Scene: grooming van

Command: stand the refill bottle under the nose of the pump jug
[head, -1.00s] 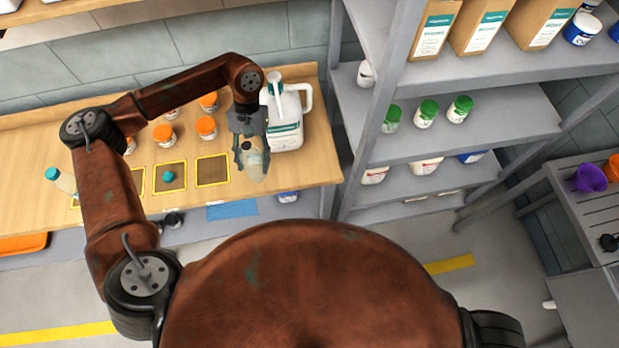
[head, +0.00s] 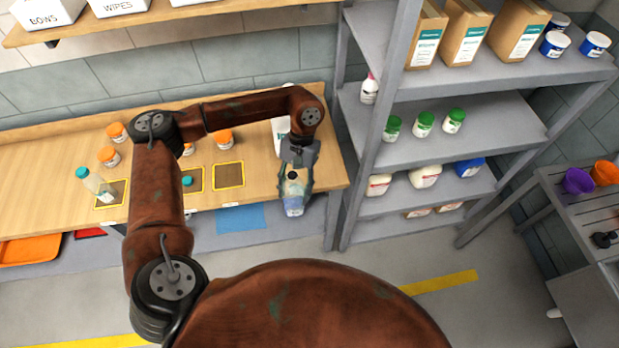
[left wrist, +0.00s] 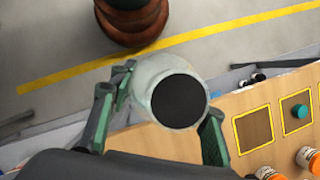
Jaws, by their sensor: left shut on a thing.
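My left gripper (head: 295,178) is shut around a clear, capless refill bottle (head: 293,204) at the table's front edge, near its right end. In the left wrist view the bottle (left wrist: 142,88) is between the fingers (left wrist: 160,122), its dark round mouth facing the camera. I cannot tell whether its base touches anything. The white pump jug (head: 279,132) stands behind the gripper, mostly hidden by my arm; its nose cannot be made out. My right gripper is not in view.
Yellow-edged squares (head: 229,163) lie left of the gripper, one with a teal cap (head: 187,181). A teal-capped bottle (head: 98,186) and orange-lidded jars (head: 108,156) are further left. A grey shelf rack (head: 375,150) stands close on the right.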

